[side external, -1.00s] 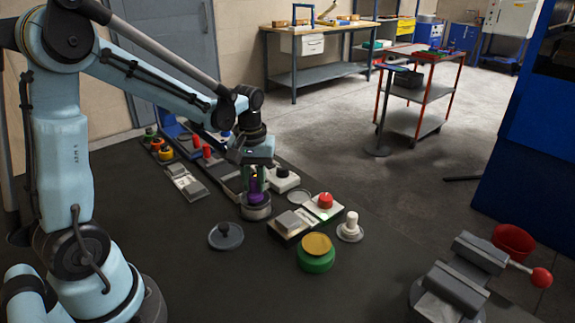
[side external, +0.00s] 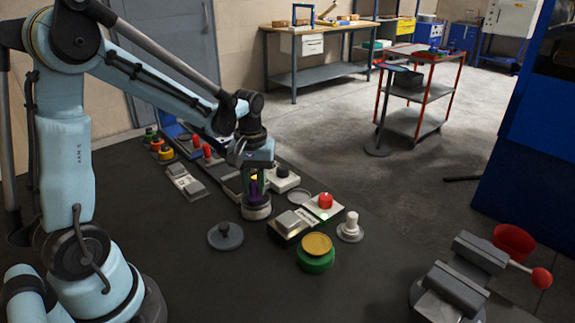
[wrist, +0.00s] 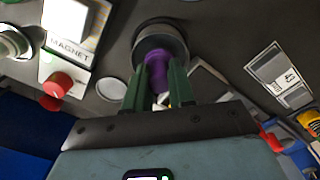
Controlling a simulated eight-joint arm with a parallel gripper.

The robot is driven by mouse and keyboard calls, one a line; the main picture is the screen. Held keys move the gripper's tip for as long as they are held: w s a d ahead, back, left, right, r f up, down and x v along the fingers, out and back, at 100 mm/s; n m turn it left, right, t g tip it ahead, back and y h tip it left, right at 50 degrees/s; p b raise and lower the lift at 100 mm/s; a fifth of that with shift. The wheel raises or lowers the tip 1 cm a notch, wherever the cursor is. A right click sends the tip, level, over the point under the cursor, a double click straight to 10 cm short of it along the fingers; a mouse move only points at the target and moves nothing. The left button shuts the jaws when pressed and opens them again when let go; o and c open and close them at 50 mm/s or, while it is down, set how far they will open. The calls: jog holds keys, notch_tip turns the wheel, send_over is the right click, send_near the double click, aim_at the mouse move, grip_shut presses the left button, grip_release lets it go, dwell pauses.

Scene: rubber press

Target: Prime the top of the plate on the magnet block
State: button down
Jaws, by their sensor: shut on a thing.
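My gripper (side external: 256,190) is shut on an upright purple handle (wrist: 157,72). The handle's lower end is in or over a round dark grey pot (side external: 257,213), and the handle hides part of the pot's inside. The pot also shows in the wrist view (wrist: 138,42). The magnet block (side external: 281,235), labelled MAGNET in the wrist view (wrist: 70,48), stands to the right of the pot in the side view. A pale grey square plate (side external: 289,220) lies on top of it. My gripper is apart from the plate.
A red knob (side external: 326,201) on a white base and a white knob (side external: 351,226) stand beside the magnet block. A green tin with a yellow top (side external: 316,250), a dark lid (side external: 226,237) and a vise (side external: 465,262) are nearer. The front left of the table is clear.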

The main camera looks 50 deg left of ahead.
aim_at(254, 182)
jog(key=shift+r, duration=0.1)
jog(key=shift+r, duration=3.45)
